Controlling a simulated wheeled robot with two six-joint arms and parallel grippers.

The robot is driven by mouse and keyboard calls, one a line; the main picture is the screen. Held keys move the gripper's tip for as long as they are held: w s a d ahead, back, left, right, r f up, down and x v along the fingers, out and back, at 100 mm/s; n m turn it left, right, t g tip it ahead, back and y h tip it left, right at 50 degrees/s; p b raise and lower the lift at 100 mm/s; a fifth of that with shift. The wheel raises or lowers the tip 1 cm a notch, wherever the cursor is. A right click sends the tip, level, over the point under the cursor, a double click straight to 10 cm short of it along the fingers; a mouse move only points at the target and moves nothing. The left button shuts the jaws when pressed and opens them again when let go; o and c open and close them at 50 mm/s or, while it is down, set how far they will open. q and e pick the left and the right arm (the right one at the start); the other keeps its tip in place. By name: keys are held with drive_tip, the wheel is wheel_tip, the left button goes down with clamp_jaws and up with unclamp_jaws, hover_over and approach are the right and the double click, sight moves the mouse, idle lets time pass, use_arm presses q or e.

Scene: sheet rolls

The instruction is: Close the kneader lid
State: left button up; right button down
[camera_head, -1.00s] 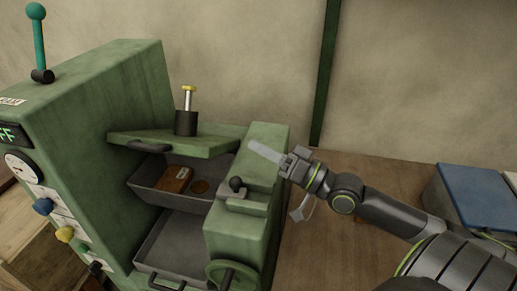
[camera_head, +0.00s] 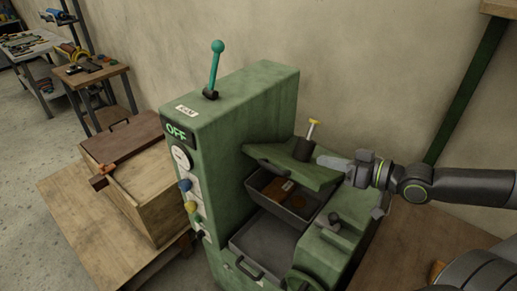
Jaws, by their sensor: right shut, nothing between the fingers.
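The kneader (camera_head: 235,120) is a green machine with a lit "OFF" display. Its green lid (camera_head: 276,160) is tilted up over the grey chamber (camera_head: 299,206), leaving a gap at the front. A dark cylinder with a yellow-topped rod (camera_head: 305,148) stands on the lid. Inside the chamber lie a brown block (camera_head: 270,190) and a round brown piece. My right gripper (camera_head: 335,163) is shut and empty, its flat pale fingers pointing left at the lid's right end, by the cylinder. I cannot tell whether it touches the lid. My left gripper is not in view.
A grey tray (camera_head: 247,244) sits below the chamber. A teal lever (camera_head: 215,68) rises from the machine's top. A wooden crate (camera_head: 140,205) stands on a low wooden platform at left. Workbenches with tools stand further back. A wall is close behind the machine.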

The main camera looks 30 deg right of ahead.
drive_tip(key=b, duration=0.3)
hover_over(286, 172)
drive_tip(key=s+d, duration=0.2)
drive_tip(key=d, duration=0.1)
drive_tip(key=shift+w+a+f, duration=0.1)
drive_tip(key=shift+a+f, duration=0.15)
drive_tip(key=shift+f, duration=0.3)
drive_tip(key=shift+p+x, duration=0.35)
drive_tip(key=shift+x, duration=0.8)
drive_tip(key=shift+w+a+f, duration=0.15)
drive_tip(key=shift+a+f, duration=0.1)
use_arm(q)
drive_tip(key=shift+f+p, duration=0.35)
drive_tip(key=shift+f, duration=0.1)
use_arm(e)
drive_tip(key=shift+s+a+f, duration=0.1)
drive_tip(key=shift+a+f, duration=0.05)
drive_tip(key=shift+f, duration=0.45)
drive_tip(key=shift+s+a+f, duration=0.1)
drive_tip(key=shift+a+f, duration=0.1)
drive_tip(key=shift+f, duration=0.4)
drive_tip(key=shift+s+a+f, duration=0.1)
drive_tip(key=shift+a+f, duration=0.05)
drive_tip(key=shift+f, duration=0.45)
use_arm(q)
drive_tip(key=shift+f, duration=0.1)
